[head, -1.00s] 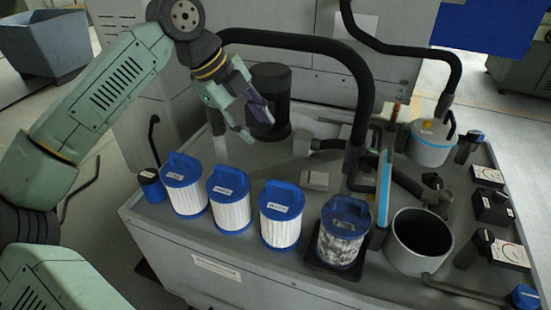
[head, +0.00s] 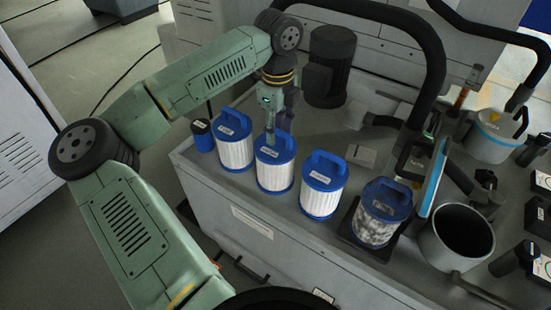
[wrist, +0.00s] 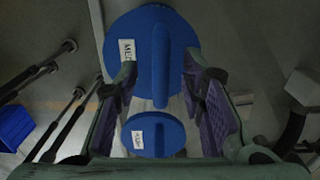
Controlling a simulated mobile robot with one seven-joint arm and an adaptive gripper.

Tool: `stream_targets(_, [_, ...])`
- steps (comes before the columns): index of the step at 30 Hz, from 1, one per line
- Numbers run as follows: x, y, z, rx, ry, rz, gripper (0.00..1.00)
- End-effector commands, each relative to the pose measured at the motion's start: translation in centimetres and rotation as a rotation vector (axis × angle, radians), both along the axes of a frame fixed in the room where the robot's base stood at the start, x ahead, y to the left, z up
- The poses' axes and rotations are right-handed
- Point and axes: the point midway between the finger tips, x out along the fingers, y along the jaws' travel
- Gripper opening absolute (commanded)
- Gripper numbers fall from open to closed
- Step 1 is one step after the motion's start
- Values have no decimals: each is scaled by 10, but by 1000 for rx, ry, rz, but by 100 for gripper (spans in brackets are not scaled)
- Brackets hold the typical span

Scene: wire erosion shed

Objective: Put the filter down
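Three white pleated filters with blue handled caps stand in a row on the bench in the head view: left (head: 235,152), middle (head: 275,176) and right (head: 321,201). A fourth, grey-stained filter (head: 375,229) stands right of them on a dark square base. My gripper (head: 272,138) points down at the middle filter's cap. In the wrist view, a blue cap with a raised handle (wrist: 161,65) lies between and beyond my gripper's fingers (wrist: 162,98), with gaps visible on both sides. The fingers look open, and I see no filter lifted.
A small blue canister (head: 202,137) stands left of the row. An open grey pot (head: 459,236) and a blue-edged upright panel (head: 433,177) are at the right. A black motor-like cylinder (head: 331,62) and thick black hoses rise behind. A smaller blue labelled cap (wrist: 154,134) shows in the wrist view.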

Motion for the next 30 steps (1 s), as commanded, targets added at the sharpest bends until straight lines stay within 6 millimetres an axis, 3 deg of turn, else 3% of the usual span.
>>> stream_targets(4, [0,-1,-13,-1,-1,-1,37])
stream_targets(11, [0,-1,-15,0,-1,-1,37])
stream_targets(27, [0,-1,-14,-1,-1,-1,1])
stream_targets(30, [0,-1,-14,-1,-1,-1,0])
